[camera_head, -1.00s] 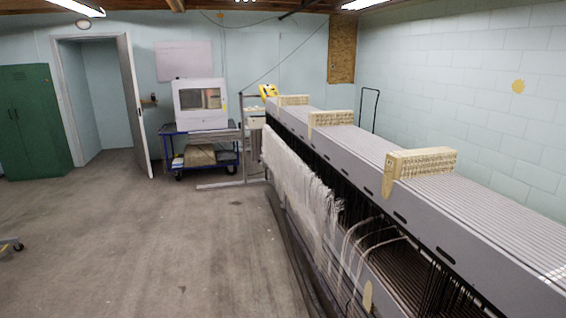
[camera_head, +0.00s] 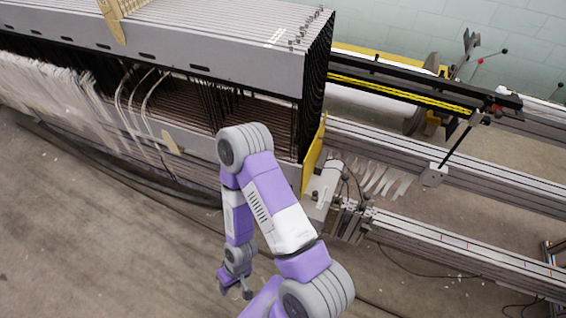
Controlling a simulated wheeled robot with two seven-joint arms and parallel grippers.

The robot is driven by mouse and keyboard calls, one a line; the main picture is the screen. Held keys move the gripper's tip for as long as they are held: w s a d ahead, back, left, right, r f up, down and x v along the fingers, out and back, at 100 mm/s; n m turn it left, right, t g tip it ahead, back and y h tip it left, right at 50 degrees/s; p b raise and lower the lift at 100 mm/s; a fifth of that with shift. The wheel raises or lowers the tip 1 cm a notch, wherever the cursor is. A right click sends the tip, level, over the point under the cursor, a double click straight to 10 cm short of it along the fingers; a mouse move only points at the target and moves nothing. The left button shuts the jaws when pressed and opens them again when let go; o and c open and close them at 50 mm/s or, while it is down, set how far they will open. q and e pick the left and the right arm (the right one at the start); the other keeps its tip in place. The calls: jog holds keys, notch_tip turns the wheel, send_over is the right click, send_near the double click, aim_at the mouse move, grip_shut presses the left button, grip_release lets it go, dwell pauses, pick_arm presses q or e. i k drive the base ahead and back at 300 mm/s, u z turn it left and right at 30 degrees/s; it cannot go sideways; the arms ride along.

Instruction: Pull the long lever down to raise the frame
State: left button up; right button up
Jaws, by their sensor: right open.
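The loom's grey frames (camera_head: 190,38) are stacked side by side at the upper left, with dark heddles hanging below. A long black rod (camera_head: 457,146) slants down at the right from the rail end to a pale block (camera_head: 433,176). A thin lever with a red tip (camera_head: 481,61) stands behind it, beside one with a dark knob. I cannot tell which one is the long lever. My right gripper (camera_head: 236,287) hangs low in front of the loom, open and empty, apart from all of these. My left gripper is not in view.
Black and yellow rails (camera_head: 400,90) run right from the frames. Lower metal beams (camera_head: 460,245) cross the right side. A yellow plate (camera_head: 314,158) and white strips (camera_head: 385,178) are near my right arm. White threads (camera_head: 60,85) hang at the left. The floor below is clear.

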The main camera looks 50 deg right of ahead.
aim_at(345, 177)
jog(key=z, duration=2.15)
